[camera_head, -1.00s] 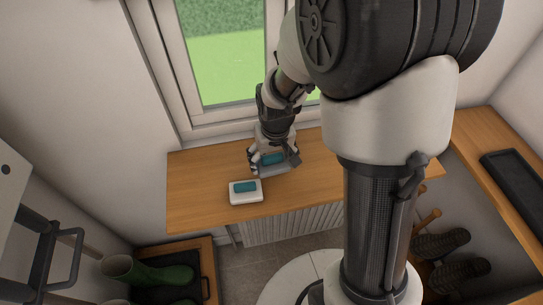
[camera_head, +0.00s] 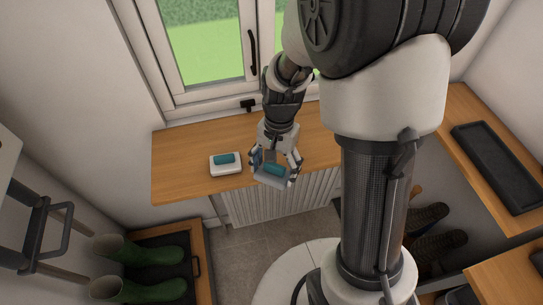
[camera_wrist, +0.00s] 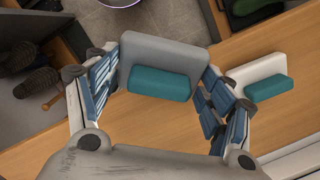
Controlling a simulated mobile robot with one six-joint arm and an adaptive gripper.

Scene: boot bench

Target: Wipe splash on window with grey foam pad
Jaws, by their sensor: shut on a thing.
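My gripper (camera_head: 275,167) is shut on the grey foam pad (camera_head: 276,182) by its teal grip and holds it near the front edge of the wooden bench. In the wrist view, the blue-padded fingers (camera_wrist: 160,84) are on either side of the teal grip, and the grey pad (camera_wrist: 172,55) is seen beyond it. A white pad with a teal grip (camera_head: 226,169) lies on the bench to the left; it also shows in the wrist view (camera_wrist: 247,74). The window (camera_head: 205,45) is behind the bench, partly hidden by my arm. I cannot make out a splash on it.
The wooden bench (camera_head: 180,178) stands above a white radiator (camera_head: 270,208). Green boots (camera_head: 140,290) stand on a dark tray at lower left. A black window handle (camera_head: 252,52) sticks out.

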